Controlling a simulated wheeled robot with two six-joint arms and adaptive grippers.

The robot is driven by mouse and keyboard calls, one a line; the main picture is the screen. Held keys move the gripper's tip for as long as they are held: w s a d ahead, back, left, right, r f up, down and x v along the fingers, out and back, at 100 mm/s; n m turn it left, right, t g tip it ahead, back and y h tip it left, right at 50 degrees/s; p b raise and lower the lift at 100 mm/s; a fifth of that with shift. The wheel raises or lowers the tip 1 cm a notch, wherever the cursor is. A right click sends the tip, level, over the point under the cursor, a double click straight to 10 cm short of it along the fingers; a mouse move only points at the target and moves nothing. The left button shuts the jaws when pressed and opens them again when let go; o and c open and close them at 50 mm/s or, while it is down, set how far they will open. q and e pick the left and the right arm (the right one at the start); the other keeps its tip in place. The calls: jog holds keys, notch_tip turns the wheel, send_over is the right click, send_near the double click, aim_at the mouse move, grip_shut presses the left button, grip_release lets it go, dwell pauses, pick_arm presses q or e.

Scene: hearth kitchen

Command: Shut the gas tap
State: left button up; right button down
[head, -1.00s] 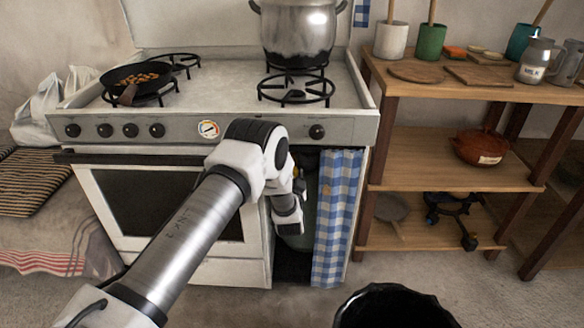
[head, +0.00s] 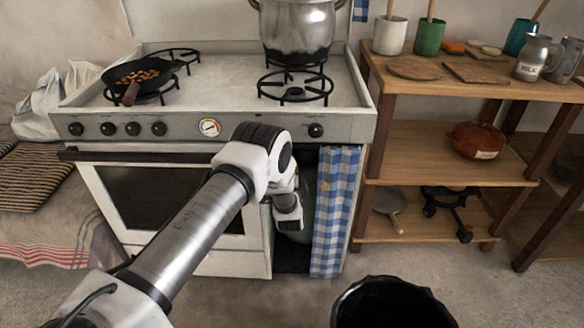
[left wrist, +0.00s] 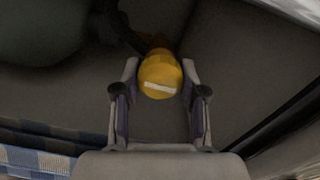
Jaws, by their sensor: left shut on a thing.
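The gas tap's yellow knob (left wrist: 160,72) is in the upper middle of the left wrist view, with a white bar across its face lying nearly crosswise. My left gripper (left wrist: 159,84) has a finger on each side of the knob and is shut on it. In the head view my left arm reaches into the open bay at the stove's right, and its wrist hides the tap and fingers. A dark green gas bottle (head: 308,198) shows partly behind the wrist; its rounded side (left wrist: 40,32) fills the upper left of the wrist view. My right gripper is not in view.
A blue checked curtain (head: 336,212) hangs at the bay's right side. The stove (head: 213,75) carries a large pot (head: 297,30) and a pan of food (head: 138,75). A wooden shelf (head: 455,150) stands to the right. A black bin (head: 392,305) stands in front.

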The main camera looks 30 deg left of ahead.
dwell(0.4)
pick_arm(q)
jog(key=o, duration=1.1)
jog(key=shift+o, duration=0.2)
jog(key=v, duration=1.2)
